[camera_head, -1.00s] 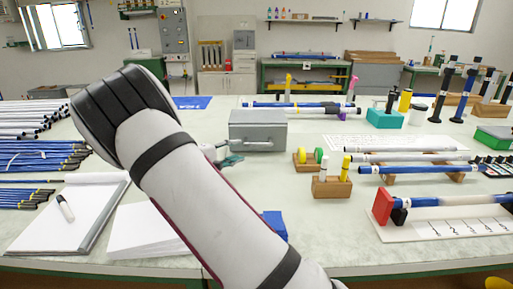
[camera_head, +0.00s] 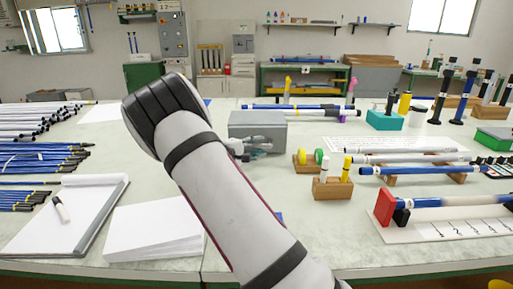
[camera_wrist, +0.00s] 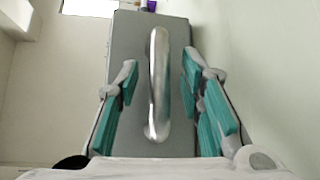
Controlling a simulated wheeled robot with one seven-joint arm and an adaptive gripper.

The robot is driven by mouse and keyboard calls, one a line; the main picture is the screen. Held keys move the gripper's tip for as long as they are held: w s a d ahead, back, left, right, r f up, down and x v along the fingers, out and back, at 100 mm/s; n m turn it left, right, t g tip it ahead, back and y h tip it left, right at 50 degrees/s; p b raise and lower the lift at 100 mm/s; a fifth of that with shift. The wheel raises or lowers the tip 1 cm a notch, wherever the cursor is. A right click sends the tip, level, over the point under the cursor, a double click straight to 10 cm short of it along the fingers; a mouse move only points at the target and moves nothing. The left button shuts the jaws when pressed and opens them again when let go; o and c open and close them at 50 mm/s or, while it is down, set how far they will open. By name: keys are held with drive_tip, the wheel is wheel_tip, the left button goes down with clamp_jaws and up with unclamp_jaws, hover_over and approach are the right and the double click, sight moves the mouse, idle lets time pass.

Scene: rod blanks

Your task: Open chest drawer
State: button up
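The grey metal chest (camera_head: 265,120) stands on the workbench near the middle of the head view. My gripper (camera_head: 252,148) is in front of the chest and covers part of its front. In the wrist view, the chest's grey face (camera_wrist: 122,45) fills the middle, with a silver bar handle (camera_wrist: 158,90) running up and down the picture. My gripper's teal-padded fingers (camera_wrist: 160,64) are open, one on each side of the handle, with gaps between the pads and the bar. The drawer's edges cannot be made out.
A wooden block with yellow and green rounds (camera_head: 308,163) and a wooden holder with two upright pieces (camera_head: 333,188) stand right of my gripper. Paper sheets (camera_head: 155,232) and a clipboard (camera_head: 85,215) lie at left. Bare benchtop shows around the chest.

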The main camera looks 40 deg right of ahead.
clamp_jaws()
drive_tip(key=shift+a, duration=0.1)
drive_tip(key=s+a, duration=0.1)
drive_tip(key=s, duration=0.1)
drive_tip(key=s+a+p, duration=0.1)
drive_tip(key=s+a, duration=0.1)
drive_tip(key=s, duration=0.1)
drive_tip(key=s+a+p, duration=0.1)
drive_tip(key=s+a, duration=0.1)
drive_tip(key=s, duration=0.1)
drive_tip(key=shift+s+a, duration=0.1)
drive_tip(key=shift+a, duration=0.1)
drive_tip(key=shift+o, duration=0.4)
unclamp_jaws()
drive_tip(key=v, duration=1.2)
